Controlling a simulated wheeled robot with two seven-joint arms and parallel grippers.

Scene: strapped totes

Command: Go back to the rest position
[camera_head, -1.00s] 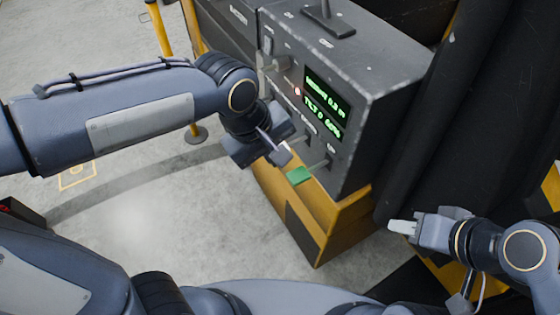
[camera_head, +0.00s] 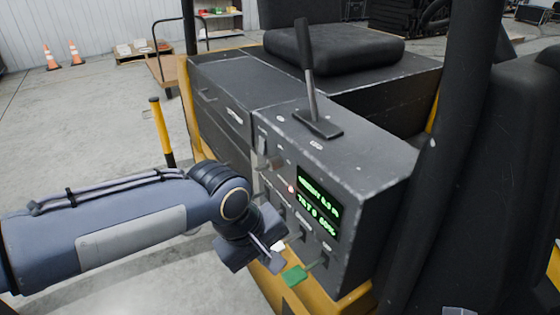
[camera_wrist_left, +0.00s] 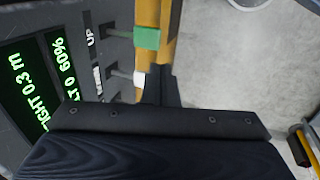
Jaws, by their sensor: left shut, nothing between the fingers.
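My left gripper (camera_head: 277,262) is shut and empty in front of the grey control console (camera_head: 385,185). In the head view its tip is close to a green-handled lever (camera_head: 294,275) and a white-tipped lever (camera_head: 278,246) on the console face. In the left wrist view the shut fingers (camera_wrist_left: 160,84) point toward the yellow edge, just beside the white tip (camera_wrist_left: 139,78). The green handle (camera_wrist_left: 147,38) lies beyond them. I cannot tell whether the fingers touch either lever.
The console has a lit display (camera_head: 320,203) and a tall black lever (camera_head: 309,75) on top. A black seat (camera_head: 335,48) is behind it. A yellow-black post (camera_head: 160,130) stands left of it. Open floor (camera_head: 75,125) lies at the left.

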